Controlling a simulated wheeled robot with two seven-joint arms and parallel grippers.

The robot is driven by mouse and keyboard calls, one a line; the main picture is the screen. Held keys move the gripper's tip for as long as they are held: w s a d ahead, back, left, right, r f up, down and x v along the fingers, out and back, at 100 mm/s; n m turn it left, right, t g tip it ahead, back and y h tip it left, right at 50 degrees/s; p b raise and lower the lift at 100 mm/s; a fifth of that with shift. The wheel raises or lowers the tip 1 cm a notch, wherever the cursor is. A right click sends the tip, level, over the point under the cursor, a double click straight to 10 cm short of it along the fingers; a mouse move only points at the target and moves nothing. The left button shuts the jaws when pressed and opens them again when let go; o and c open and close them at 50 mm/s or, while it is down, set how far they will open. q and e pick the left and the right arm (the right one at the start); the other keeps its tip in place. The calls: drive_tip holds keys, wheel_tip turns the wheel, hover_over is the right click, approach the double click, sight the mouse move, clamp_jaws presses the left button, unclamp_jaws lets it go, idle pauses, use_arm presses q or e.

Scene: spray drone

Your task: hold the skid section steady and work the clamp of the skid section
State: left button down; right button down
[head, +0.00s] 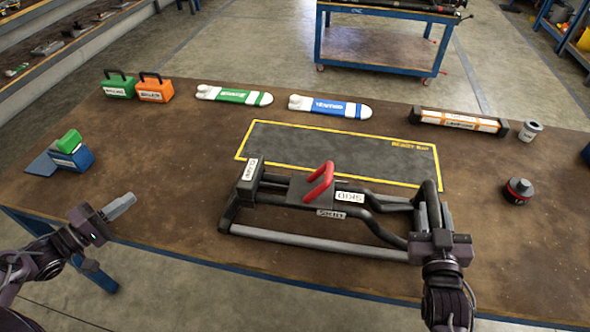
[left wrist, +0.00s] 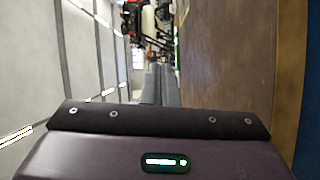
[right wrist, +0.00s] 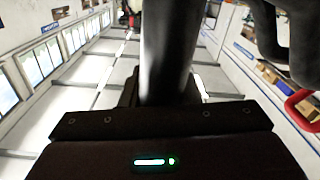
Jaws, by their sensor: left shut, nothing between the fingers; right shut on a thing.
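The skid section (head: 315,243), a dark tube frame with a grey lower bar and white labels, lies on the workbench in front of the mat. Its red clamp handle (head: 320,183) stands raised and tilted above the dark centre plate; a red piece of it (right wrist: 299,108) shows at the right edge of the right wrist view. My right gripper (head: 430,217) is shut on the frame's right end, around a dark tube (right wrist: 166,50). My left gripper (head: 121,206) is shut and empty above the bench's left front, well apart from the skid section; its fingers (left wrist: 160,84) are together.
A dark mat with yellow border (head: 262,141) lies behind the skid section. Green (head: 234,96) and blue (head: 330,106) labelled parts, an orange-and-white bar (head: 458,122) and small boxes (head: 155,88) line the back. A black-and-red knob (head: 518,191) stands right.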

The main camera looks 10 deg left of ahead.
sight(256, 185)
use_arm(q)
drive_tip(key=w+d+r+g+h, duration=0.1)
drive_tip(key=w+d, duration=0.2)
drive_tip(key=d, duration=0.4)
drive_tip(key=w+d+r+m+g+h, duration=0.1)
drive_tip(key=w+d+h, duration=0.1)
drive_tip(key=d, duration=0.5)
drive_tip(key=w+d+r+h, duration=0.1)
drive_tip(key=w+d, duration=0.3)
drive_tip(key=d, duration=0.4)
drive_tip(key=shift+w+d+r+m+g+h, duration=0.1)
drive_tip(key=shift+r+m+g+h, duration=0.25)
drive_tip(key=shift+r, duration=0.25)
drive_tip(key=shift+d, duration=0.6)
drive_tip(key=d, duration=0.6)
drive_tip(key=shift+d, duration=0.4)
use_arm(e)
drive_tip(key=shift+a, duration=0.1)
use_arm(q)
drive_tip(key=shift+d, duration=0.15)
use_arm(e)
drive_tip(key=shift+a, duration=0.1)
